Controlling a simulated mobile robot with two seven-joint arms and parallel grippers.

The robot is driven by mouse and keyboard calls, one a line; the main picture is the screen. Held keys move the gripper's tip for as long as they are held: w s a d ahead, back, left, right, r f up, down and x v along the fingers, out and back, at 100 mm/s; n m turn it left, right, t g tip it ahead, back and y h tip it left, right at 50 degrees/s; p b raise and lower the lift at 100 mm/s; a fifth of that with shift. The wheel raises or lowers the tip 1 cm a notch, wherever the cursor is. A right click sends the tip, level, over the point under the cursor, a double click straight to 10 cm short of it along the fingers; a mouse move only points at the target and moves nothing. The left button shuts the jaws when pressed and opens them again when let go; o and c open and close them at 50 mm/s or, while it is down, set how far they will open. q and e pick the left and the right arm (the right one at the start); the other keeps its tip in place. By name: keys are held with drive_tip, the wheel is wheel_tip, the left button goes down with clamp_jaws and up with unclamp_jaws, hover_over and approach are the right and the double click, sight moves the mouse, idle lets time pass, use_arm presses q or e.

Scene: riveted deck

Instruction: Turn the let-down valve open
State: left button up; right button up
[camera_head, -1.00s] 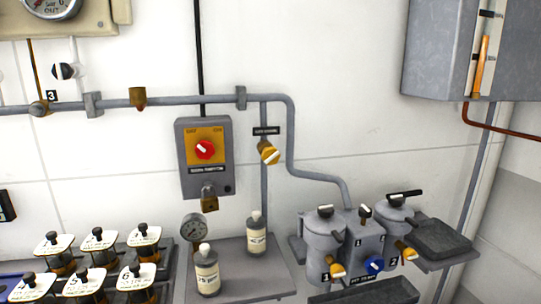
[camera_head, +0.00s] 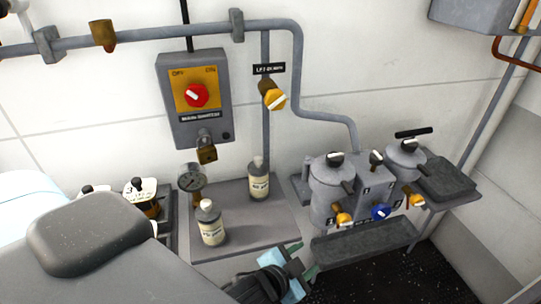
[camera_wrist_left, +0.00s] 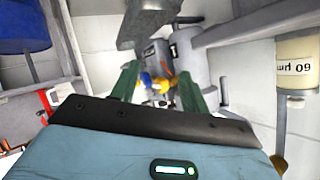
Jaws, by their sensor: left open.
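A yellow valve knob with a white bar (camera_head: 273,96) sits on the vertical pipe. Above it is a small black label (camera_head: 269,69) that seems to begin with "LET". My left gripper (camera_head: 306,262) is low in the head view, below and apart from this valve, in front of the grey trough by the pots. In the left wrist view its two green fingers (camera_wrist_left: 158,90) are spread with nothing gripped. Beyond them show a yellow knob (camera_wrist_left: 150,80) and grey pots, which seem to be the lower unit. My right gripper is in neither view.
A switch box with a red knob (camera_head: 196,95) and padlock (camera_head: 206,152) hangs left of the valve. Two bottles (camera_head: 211,224) (camera_head: 258,180) and a gauge (camera_head: 191,179) stand below. The grey pots (camera_head: 331,190) carry yellow knobs and a blue knob (camera_head: 381,212).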

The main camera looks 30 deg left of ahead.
use_arm(q)
drive_tip(key=w+d+r+m+t+h, duration=0.3)
drive_tip(key=w+d+r+m+h, duration=0.15)
drive_tip(key=r, duration=0.45)
drive_tip(key=w+d+r+m+t+h, duration=0.3)
drive_tip(key=w+d+r+m, duration=0.2)
drive_tip(key=r, duration=0.3)
drive_tip(key=d+r+m+g+h, duration=0.3)
drive_tip(key=d+r+m+h, duration=0.25)
drive_tip(key=m, duration=0.25)
wheel_tip(320, 180, up, 17)
drive_tip(key=m+g+y, duration=1.5)
drive_tip(key=m, duration=0.5)
hover_over(275, 90)
drive_tip(key=shift+r+n, duration=0.15)
drive_tip(key=shift+n, duration=0.1)
drive_tip(key=shift+f, duration=3.9)
